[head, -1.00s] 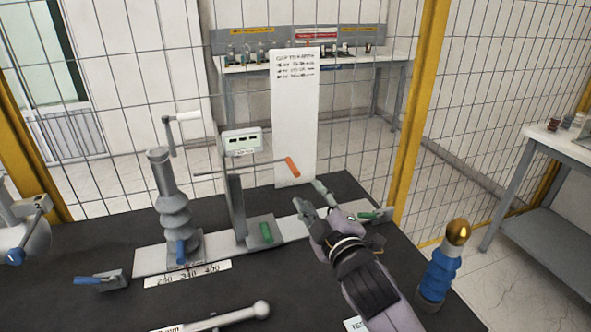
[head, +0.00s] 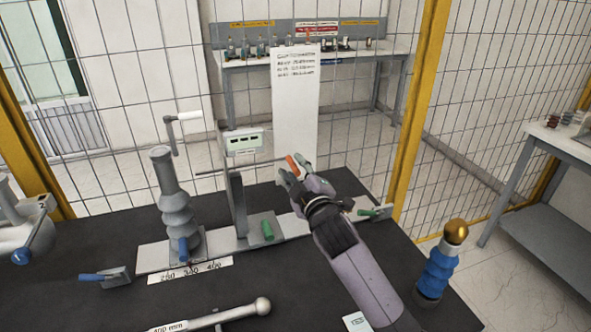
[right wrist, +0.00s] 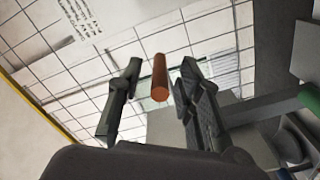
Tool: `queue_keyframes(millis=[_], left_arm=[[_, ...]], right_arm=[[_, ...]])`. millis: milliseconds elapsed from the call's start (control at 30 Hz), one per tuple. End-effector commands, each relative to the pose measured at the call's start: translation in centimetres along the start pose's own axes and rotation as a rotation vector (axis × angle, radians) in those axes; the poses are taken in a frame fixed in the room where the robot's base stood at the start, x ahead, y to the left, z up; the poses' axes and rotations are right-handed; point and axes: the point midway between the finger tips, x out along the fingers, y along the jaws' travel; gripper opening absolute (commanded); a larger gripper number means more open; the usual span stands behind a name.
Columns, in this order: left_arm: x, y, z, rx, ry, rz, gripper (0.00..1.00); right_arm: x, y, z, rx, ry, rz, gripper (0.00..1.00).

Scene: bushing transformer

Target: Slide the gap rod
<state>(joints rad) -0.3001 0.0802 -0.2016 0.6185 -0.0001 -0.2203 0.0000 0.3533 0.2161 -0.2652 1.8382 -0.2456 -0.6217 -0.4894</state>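The gap rod is a thin grey rod with an orange handle (head: 292,163), held level by a grey upright post (head: 237,203) on the bench rail. In the right wrist view the orange handle (right wrist: 160,78) lies between the two fingers, with space on both sides. My right gripper (head: 294,168) is open around the handle end in the head view; it also shows open in the right wrist view (right wrist: 158,92). My left gripper is not in view.
A green lever (head: 267,230) sits at the post's foot on the white rail (head: 155,257), beside a scale strip. A blue insulator with a gold top (head: 438,265) stands at right. A ball-ended rod (head: 240,312) lies in front. Mesh fencing stands behind.

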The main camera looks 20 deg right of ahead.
Motion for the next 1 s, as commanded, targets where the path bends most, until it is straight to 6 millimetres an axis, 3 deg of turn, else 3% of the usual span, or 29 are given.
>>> queue_keyframes(millis=[467, 1000], left_arm=[[0.00, -0.09, -0.01, -0.003, 0.000, -0.001, 0.40], [0.00, -0.07, -0.10, -0.002, 0.002, -0.001, 0.40]], right_arm=[[-0.03, -0.03, 0.03, 0.000, -0.001, -0.001, 0.00], [-0.04, -0.12, 0.09, 0.000, -0.002, -0.003, 0.00]])
